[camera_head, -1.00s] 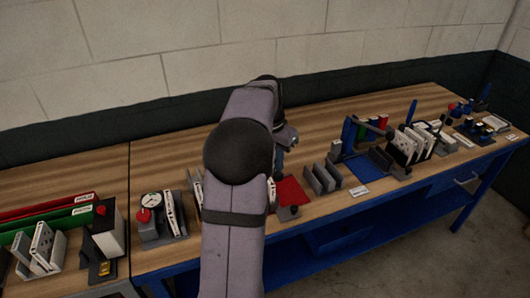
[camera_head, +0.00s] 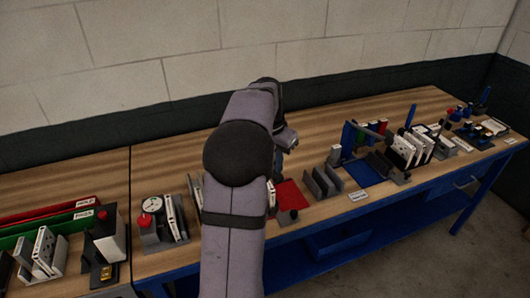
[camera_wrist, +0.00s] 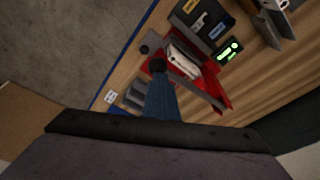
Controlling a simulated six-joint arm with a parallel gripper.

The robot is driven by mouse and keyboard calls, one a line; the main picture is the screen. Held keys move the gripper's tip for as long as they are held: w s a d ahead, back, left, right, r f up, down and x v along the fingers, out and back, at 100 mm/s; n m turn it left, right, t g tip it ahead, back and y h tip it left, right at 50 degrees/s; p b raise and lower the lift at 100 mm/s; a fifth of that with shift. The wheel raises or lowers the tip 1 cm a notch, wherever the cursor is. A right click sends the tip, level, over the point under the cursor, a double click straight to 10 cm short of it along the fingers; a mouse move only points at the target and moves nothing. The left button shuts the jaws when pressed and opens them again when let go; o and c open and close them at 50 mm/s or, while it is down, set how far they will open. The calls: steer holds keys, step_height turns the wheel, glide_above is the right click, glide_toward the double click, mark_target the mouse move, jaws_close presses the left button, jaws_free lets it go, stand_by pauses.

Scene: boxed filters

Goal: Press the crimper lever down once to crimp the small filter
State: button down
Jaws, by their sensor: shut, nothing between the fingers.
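A red station that looks like the crimper shows in the wrist view, with a red plate (camera_wrist: 224,92) and a white filter (camera_wrist: 184,60) on it. In the head view the red plate (camera_head: 290,194) shows just right of my arm, which hides much of the station. My gripper (camera_wrist: 158,68) is shut and empty, its dark tip pointing at the station beside the filter. I cannot tell whether it touches the bar. In the head view only part of my gripper shows behind my arm.
A dial gauge fixture (camera_head: 153,206) stands left of my arm. A small display (camera_wrist: 230,52) glows green.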

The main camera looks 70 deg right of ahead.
steer(key=d+p+v, duration=0.1)
steer(key=p+v, duration=0.5)
steer(key=v, duration=0.1)
steer(key=shift+s+r, duration=0.25)
steer(key=shift+r, duration=0.1)
steer(key=shift+d, duration=0.2)
steer(key=w+a+f+n+b, duration=0.1)
steer(key=w+a+f+n, duration=0.2)
steer(key=w+a, duration=0.4)
steer(key=w+a+f+n+t+y+b, duration=0.1)
steer(key=w+a+f+n, duration=0.2)
steer(key=a, duration=0.5)
steer(key=w+a+f+n+b, duration=0.2)
steer(key=w+a+n, duration=0.2)
steer(key=w+a, duration=0.35)
steer(key=s+a+f+n+b, duration=0.1)
steer(key=s+a+f+n, duration=0.1)
steer(key=a, duration=0.7)
steer(key=s+a+f+n+y+b, duration=0.1)
steer(key=s+a+f+n, duration=0.2)
steer(key=a+f+n, duration=0.2)
steer(key=s+a+f+n+b, duration=0.1)
steer(key=s+a+f+n, duration=0.1)
steer(key=a, duration=1)
steer(key=shift+s+a+f+n, duration=0.35)
steer(key=shift+f+n, duration=0.55)
steer(key=shift+n, duration=0.2)
